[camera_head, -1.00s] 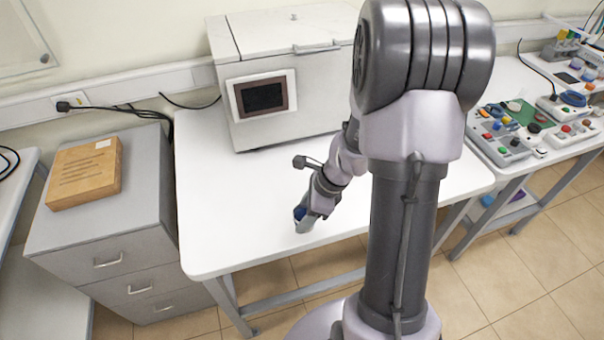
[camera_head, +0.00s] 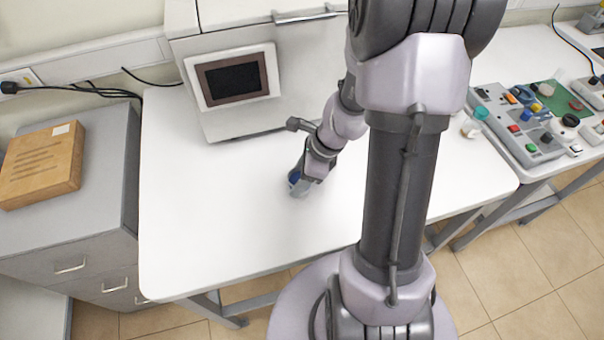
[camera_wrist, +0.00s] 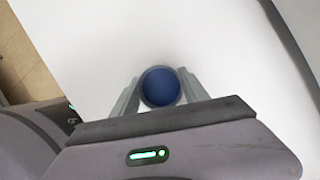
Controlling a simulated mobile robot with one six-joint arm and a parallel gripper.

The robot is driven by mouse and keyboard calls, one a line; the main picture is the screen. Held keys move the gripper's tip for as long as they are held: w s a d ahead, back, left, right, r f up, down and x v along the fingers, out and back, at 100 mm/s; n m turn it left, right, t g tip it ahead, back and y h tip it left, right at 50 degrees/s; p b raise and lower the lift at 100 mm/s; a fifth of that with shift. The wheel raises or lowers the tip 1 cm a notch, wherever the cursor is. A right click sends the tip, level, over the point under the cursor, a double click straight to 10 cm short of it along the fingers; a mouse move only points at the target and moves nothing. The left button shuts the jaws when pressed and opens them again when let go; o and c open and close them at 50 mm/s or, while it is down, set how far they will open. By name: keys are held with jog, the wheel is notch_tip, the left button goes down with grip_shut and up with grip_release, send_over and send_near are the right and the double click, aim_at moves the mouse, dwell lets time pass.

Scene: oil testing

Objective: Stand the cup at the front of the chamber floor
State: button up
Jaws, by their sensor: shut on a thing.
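The cup (camera_wrist: 160,87) is seen from above in the wrist view, with a round dark blue top. It also shows in the head view as a small blue and grey shape (camera_head: 294,178) at the end of my arm. My gripper (camera_wrist: 160,95) is shut on the cup, one finger on each side. The cup is over the white table or touching it; I cannot tell which. The grey chamber unit (camera_head: 240,121) stands at the back of the table, behind my gripper. Its lid is down and its inside is hidden.
A dark screen (camera_head: 233,79) is on the unit's front. The white table (camera_head: 200,220) is clear in front and to the left. A drawer cabinet (camera_head: 60,230) with a wooden box (camera_head: 42,165) stands left. Control panels (camera_head: 535,125) lie on the right-hand table.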

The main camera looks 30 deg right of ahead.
jog(key=shift+s+p, duration=0.1)
jog(key=shift+p, duration=0.2)
grip_shut()
jog(key=shift+a+f, duration=0.1)
jog(key=shift+f, duration=0.15)
jog(key=o, duration=1.5)
grip_release()
jog(key=shift+r, duration=0.1)
